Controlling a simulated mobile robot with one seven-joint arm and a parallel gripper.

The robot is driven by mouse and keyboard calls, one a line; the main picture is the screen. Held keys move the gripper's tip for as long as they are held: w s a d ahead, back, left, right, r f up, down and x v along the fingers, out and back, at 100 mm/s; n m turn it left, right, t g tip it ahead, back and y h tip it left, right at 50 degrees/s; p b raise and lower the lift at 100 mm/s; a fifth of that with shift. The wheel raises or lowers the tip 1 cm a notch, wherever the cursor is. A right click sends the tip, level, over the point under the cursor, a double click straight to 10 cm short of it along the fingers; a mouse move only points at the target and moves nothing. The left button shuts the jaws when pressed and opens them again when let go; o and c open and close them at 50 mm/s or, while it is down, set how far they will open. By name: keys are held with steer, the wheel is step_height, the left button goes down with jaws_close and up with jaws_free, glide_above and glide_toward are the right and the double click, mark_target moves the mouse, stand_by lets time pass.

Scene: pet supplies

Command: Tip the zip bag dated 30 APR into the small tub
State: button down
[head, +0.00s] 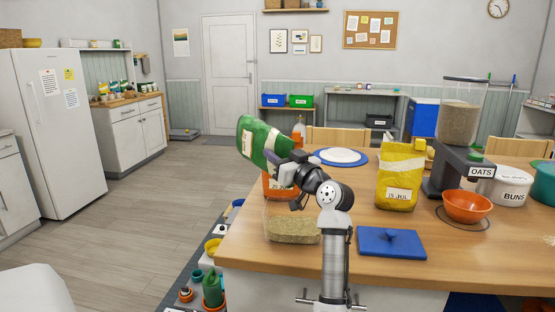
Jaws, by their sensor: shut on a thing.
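My gripper (284,168) is shut on a green bag (262,139) and holds it above the table's left part. The bag is tilted, with one end up to the left; the small print on its white label is too small to read. A small clear tub (292,229) with tan contents stands below, near the table's front left edge. My arm covers part of the tub. A yellow bag (402,170) labelled 15 JUL stands upright to the right. An orange bag or pack (270,190) shows partly behind my gripper. I cannot see any stream falling from the green bag.
A blue lid (391,243) lies right of my arm. An orange bowl (467,206), a dispenser marked OATS (461,118) and a white tub marked BUNS (508,187) stand at right. A white plate on blue (341,157) is behind. Bowls and pots stand on the floor left of the table.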

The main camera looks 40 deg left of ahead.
steer(key=shift+d+r+y+b, duration=0.35)
steer(key=shift+d+y+b, duration=0.45)
steer(key=shift+b, duration=1.55)
steer(key=shift+s+a+f+y+b, duration=0.15)
steer(key=shift+y+b, duration=0.25)
steer(key=shift+b, duration=0.35)
steer(key=d+y+b, duration=0.1)
steer(key=b, duration=0.2)
steer(key=shift+r, duration=0.25)
